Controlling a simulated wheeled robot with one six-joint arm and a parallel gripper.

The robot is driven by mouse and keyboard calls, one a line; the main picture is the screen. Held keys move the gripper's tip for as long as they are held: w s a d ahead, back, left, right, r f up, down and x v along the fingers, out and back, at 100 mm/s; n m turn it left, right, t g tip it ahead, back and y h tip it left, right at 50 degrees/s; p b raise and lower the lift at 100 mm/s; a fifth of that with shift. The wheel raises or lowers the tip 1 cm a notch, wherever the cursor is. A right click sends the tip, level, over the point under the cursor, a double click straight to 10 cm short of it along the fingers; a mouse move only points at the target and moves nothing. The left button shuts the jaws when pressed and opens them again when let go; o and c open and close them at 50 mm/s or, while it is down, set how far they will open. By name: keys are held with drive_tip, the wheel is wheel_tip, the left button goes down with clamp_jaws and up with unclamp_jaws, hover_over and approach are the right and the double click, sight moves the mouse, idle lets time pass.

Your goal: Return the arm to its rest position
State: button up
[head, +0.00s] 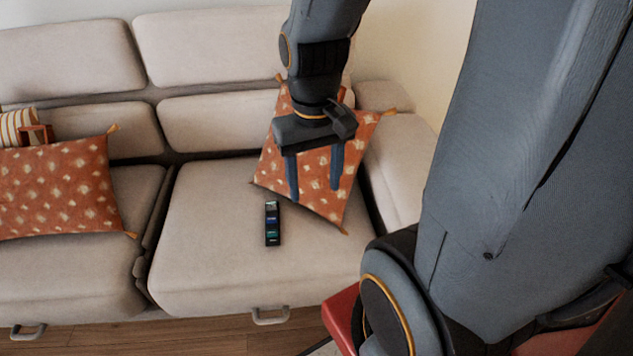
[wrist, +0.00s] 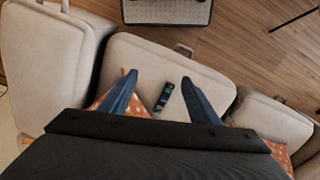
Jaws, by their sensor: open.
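My gripper (head: 314,186) hangs above the right sofa seat in the head view, its two fingers pointing down and spread apart. Nothing is between them. The fingers also show in the wrist view (wrist: 158,92), open. A dark remote (head: 272,223) with blue and green patches lies on the seat cushion, left of and below the fingers in the head view. In the wrist view the remote (wrist: 164,97) appears between the fingertips, lying on the cushion and apart from them. My arm partly hides the orange cushion behind it.
An orange spotted cushion (head: 345,203) leans at the right armrest (head: 405,165), behind my gripper. Another orange cushion (head: 60,188) and a striped one (head: 22,124) lie at the left. The right seat (head: 210,235) is mostly clear. Wooden floor (head: 170,335) runs in front.

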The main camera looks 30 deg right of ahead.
drive_tip(key=shift+s, duration=0.4)
drive_tip(key=shift+n, duration=0.6)
drive_tip(key=a+r+p, duration=0.1)
drive_tip(key=a+p, duration=0.1)
drive_tip(key=a+r+p, duration=0.1)
drive_tip(key=shift+s+a+r+p, duration=0.15)
drive_tip(key=shift+a+r+p, duration=0.05)
drive_tip(key=shift+a+p, duration=0.2)
